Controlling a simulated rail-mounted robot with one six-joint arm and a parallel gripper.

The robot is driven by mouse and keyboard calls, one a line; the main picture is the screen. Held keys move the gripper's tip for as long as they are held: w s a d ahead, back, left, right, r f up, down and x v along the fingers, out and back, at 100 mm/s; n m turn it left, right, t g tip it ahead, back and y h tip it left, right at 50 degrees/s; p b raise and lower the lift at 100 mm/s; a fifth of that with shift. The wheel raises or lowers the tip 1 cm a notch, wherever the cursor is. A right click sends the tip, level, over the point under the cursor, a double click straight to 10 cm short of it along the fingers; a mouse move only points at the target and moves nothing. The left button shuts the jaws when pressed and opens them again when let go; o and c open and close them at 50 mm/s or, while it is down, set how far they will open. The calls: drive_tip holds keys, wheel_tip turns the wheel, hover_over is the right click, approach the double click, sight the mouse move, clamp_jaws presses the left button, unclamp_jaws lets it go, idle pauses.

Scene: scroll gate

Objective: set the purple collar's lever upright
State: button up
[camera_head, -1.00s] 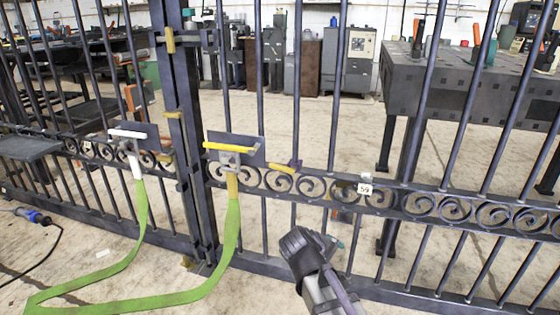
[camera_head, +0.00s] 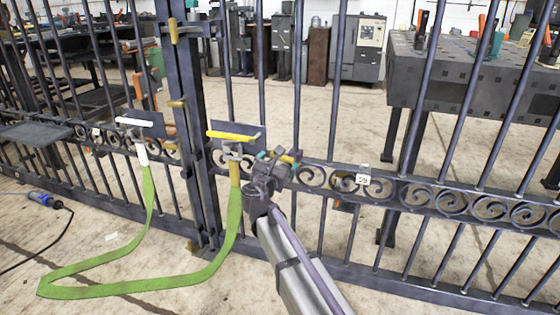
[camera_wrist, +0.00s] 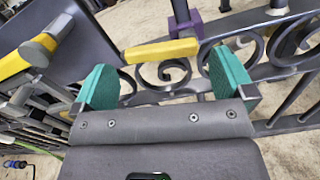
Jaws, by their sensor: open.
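The purple collar (camera_wrist: 186,24) sits on a vertical bar of the gate, just above the scroll band, in the wrist view. Its yellow lever (camera_wrist: 160,51) lies nearly level, running left from the collar. My gripper (camera_wrist: 165,80) is open, with one teal finger towards each end of the lever and the lever lying across the gap, slightly beyond the tips. Nothing is gripped, and I cannot tell whether a finger touches the lever. In the head view my gripper (camera_head: 276,162) is at the scroll band and hides most of the collar and lever.
A larger yellow handle (camera_head: 234,136) on a dark plate is left of my gripper; a white handle (camera_head: 134,122) is farther left. A green strap (camera_head: 150,275) hangs between them. Gate bars and scrollwork (camera_head: 490,207) crowd both sides. A white tag (camera_head: 363,179) is to the right.

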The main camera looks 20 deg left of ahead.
drive_tip(key=shift+w, duration=1.25)
drive_tip(key=c, duration=1.1)
